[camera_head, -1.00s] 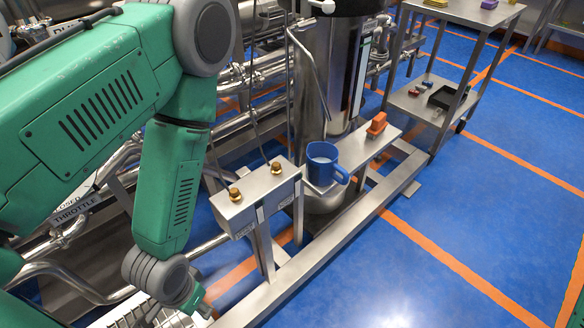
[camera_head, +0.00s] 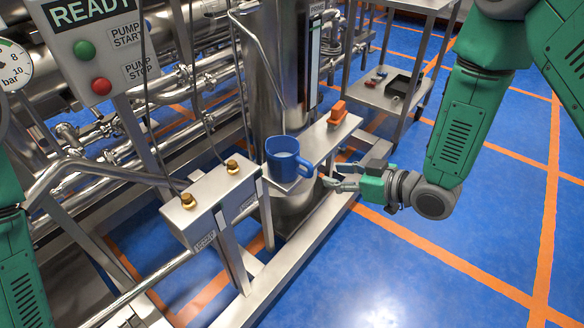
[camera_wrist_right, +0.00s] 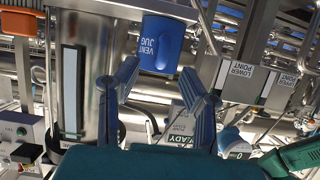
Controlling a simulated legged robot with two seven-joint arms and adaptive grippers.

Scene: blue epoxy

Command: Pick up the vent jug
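The vent jug (camera_head: 284,158) is a blue mug-shaped jug with its handle toward the right. It stands upright on the narrow metal shelf (camera_head: 318,137). My right gripper (camera_head: 333,176) is just right of the jug and its handle, apart from it, with its fingers toward the jug. In the right wrist view, the gripper (camera_wrist_right: 158,78) has its two fingers spread, with nothing between them. There the jug (camera_wrist_right: 161,44), marked "VENT JUG", lies beyond the fingertips. My left arm shows only at the left edge of the head view; its gripper is out of view.
An orange object (camera_head: 338,112) lies farther back on the same shelf. A metal block with brass fittings (camera_head: 212,197) is left of the jug. A steel vessel (camera_head: 283,70) stands behind. A cart (camera_head: 378,93) is at the back. Blue floor at right is open.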

